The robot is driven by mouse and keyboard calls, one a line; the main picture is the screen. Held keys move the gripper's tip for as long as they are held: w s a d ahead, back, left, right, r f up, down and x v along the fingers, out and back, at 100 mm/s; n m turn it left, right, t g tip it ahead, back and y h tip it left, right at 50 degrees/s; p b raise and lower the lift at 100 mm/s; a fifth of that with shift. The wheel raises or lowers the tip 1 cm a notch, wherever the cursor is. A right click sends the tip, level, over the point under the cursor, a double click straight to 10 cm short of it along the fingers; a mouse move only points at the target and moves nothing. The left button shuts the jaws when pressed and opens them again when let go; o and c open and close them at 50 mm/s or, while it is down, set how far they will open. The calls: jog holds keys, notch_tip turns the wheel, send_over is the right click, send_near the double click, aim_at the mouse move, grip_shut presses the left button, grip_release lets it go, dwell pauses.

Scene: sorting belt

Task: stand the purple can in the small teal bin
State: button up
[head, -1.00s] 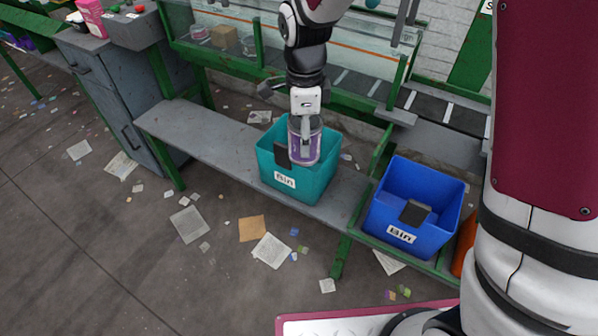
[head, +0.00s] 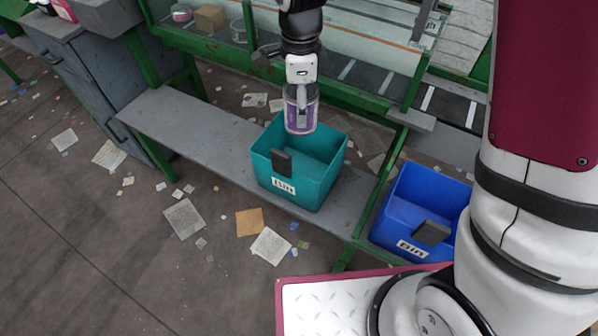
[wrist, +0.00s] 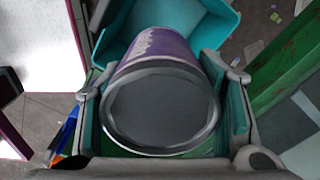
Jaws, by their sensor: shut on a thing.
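The purple can (head: 299,122) is upright in my gripper (head: 301,92), which is shut on it. In the head view the can overlaps the back rim of the small teal bin (head: 290,195). It appears to be above the bin, but its exact height is hard to judge. In the wrist view the can's grey round end (wrist: 160,112) faces the camera between the two fingers. The teal bin (wrist: 215,22) shows beyond it at the top. The part of the bin's floor that I can see looks empty.
A blue bin (head: 415,205) stands to the right of the teal one. The teal bin sits on a grey shelf (head: 190,135) with a green frame. Behind runs a belt (head: 365,80) with a clear guard and green posts. Papers litter the floor.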

aim_at(300, 136)
notch_tip(300, 136, down, 23)
jog(key=b, duration=1)
jog(key=shift+w+r, duration=0.1)
jog(key=shift+r, duration=0.05)
jog(key=o, duration=1.1)
notch_tip(300, 136, up, 12)
jog(key=p, duration=0.4)
